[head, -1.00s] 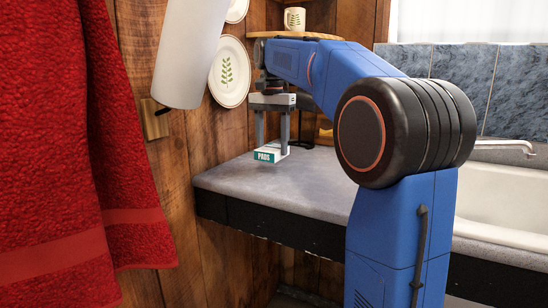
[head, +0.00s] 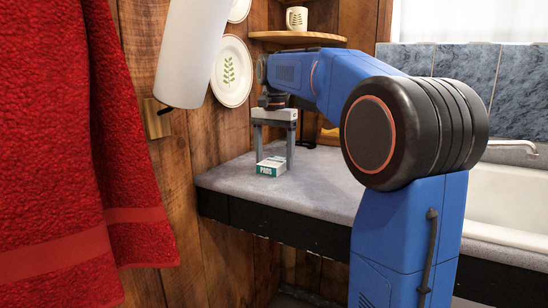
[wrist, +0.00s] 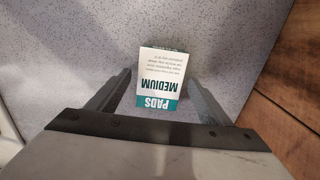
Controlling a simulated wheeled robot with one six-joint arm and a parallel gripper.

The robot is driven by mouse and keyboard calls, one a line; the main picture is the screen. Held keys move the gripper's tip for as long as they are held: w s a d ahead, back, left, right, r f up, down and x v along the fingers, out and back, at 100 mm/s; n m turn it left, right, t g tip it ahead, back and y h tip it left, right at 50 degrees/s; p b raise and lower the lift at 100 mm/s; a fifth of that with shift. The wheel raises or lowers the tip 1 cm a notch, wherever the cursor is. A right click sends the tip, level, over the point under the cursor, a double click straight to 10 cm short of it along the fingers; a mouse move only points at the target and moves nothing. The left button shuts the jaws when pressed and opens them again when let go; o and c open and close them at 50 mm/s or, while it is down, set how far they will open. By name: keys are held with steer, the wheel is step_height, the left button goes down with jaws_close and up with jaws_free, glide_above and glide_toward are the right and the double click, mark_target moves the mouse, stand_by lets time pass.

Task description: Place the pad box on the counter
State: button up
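The pad box (head: 270,169) is a small white carton with a teal band reading PADS. It sits on the grey speckled counter (head: 225,176), near the counter's left end by the wood wall. My gripper (head: 274,158) points down over it with one finger on each side. In the wrist view the box (wrist: 162,75) lies between the finger ends, its PADS MEDIUM print upside down. The fingers look spread wider than the box, with a visible gap at its left side. The underside of the box is hidden.
A white sink (head: 509,213) with a tap lies to the right. A wooden corner shelf (head: 297,38) with a mug (head: 297,18) is above and behind my gripper. A plate (head: 232,71) hangs on the wall. A red towel (head: 75,150) hangs at the left. Counter around the box is clear.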

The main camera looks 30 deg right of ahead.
mark_target(274, 161)
step_height(274, 161, up, 12)
steer(key=shift+r, duration=0.15)
stand_by(0.6)
stand_by(0.4)
